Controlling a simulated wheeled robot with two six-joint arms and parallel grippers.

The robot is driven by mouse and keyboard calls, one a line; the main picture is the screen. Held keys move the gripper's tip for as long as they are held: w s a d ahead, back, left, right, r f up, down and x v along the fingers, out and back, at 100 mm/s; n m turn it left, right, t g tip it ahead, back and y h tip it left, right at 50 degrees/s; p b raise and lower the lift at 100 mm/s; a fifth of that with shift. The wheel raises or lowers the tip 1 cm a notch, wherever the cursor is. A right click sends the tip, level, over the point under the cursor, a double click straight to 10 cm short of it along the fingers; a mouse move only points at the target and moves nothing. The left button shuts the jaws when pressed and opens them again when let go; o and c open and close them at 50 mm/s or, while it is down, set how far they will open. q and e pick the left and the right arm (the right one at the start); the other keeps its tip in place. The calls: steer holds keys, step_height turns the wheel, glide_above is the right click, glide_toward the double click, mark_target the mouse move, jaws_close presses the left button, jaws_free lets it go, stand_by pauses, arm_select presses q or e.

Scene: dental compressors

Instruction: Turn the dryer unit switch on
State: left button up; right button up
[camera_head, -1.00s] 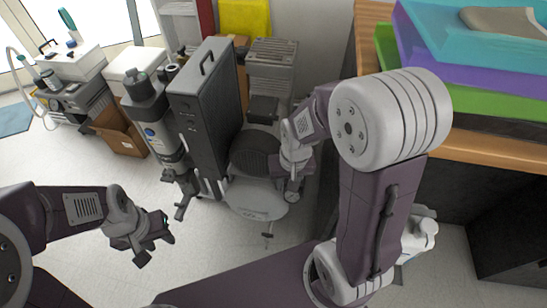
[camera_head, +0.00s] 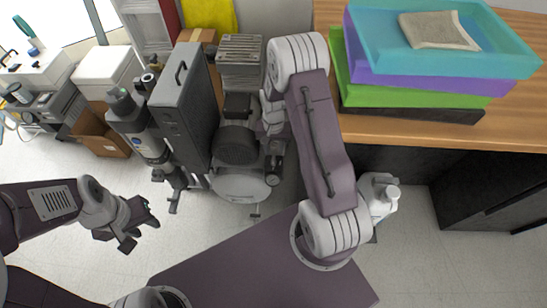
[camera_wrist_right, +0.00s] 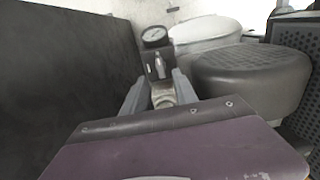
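In the right wrist view a small dark block (camera_wrist_right: 158,62) with a light grey lever-like part on its face stands straight ahead, below a round gauge (camera_wrist_right: 155,36). My right gripper (camera_wrist_right: 160,88) has its two fingers apart, one on each side just below this block; I cannot tell whether they touch it. In the head view my right arm mostly hides this gripper, beside the compressor with a dark round motor cover (camera_head: 237,145). A tall dark grey cabinet (camera_head: 187,110) stands left of it; I cannot tell which part is the dryer unit.
A wooden bench (camera_head: 400,125) with stacked coloured trays (camera_head: 440,65) stands at the right. A cylindrical unit (camera_head: 135,125), a cardboard box (camera_head: 98,135) and white-topped equipment (camera_head: 105,65) stand left. A dark wall (camera_wrist_right: 65,80) is close on the right wrist view's left side.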

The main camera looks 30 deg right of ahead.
mark_target(274, 160)
step_height(274, 160, down, 7)
steer(key=shift+b, duration=1.15)
jaws_close()
